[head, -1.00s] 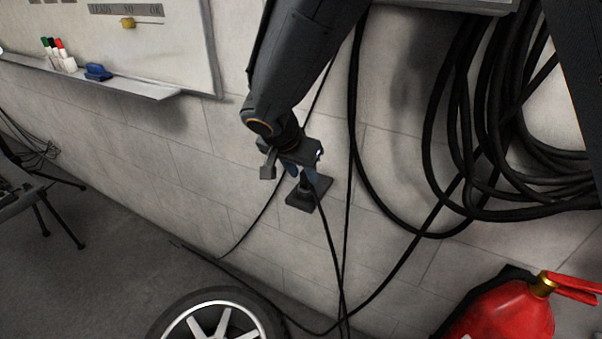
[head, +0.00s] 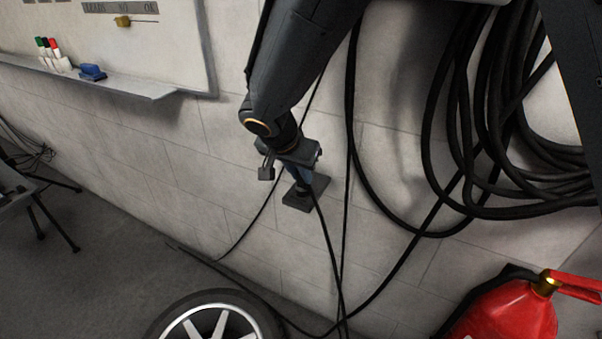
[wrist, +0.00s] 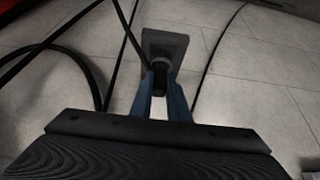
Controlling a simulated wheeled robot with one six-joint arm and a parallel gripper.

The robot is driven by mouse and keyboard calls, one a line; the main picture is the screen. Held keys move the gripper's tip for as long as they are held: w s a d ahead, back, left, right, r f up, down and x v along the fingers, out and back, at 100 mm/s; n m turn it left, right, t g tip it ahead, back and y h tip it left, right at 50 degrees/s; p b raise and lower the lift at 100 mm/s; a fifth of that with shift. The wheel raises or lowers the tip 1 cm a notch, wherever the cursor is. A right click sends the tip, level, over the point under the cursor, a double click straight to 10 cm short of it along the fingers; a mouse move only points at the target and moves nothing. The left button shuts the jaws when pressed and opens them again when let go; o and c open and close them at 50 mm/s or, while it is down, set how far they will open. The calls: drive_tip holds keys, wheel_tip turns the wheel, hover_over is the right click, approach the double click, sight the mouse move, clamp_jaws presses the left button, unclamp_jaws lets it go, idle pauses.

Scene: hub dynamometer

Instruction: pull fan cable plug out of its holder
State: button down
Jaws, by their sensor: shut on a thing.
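The holder (head: 306,192) is a dark grey block with a square plate on the pale block wall, in the middle of the head view. It also shows at the top centre of the wrist view (wrist: 166,43). The fan cable plug (wrist: 161,76) is a small black piece in front of the holder, with a black cable running from it. My gripper (wrist: 161,84) has its blue fingers shut on the plug, one finger on each side. In the head view my gripper (head: 301,178) is right at the holder. I cannot tell how deep the plug sits.
Thin black cables hang close to the holder. Thick coiled cable (head: 480,120) hangs at the right. A whiteboard (head: 105,40) with a tray is at upper left.

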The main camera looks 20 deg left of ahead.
drive_tip(key=shift+r, duration=0.8)
drive_tip(key=shift+r+p, duration=1)
drive_tip(key=shift+r, duration=0.95)
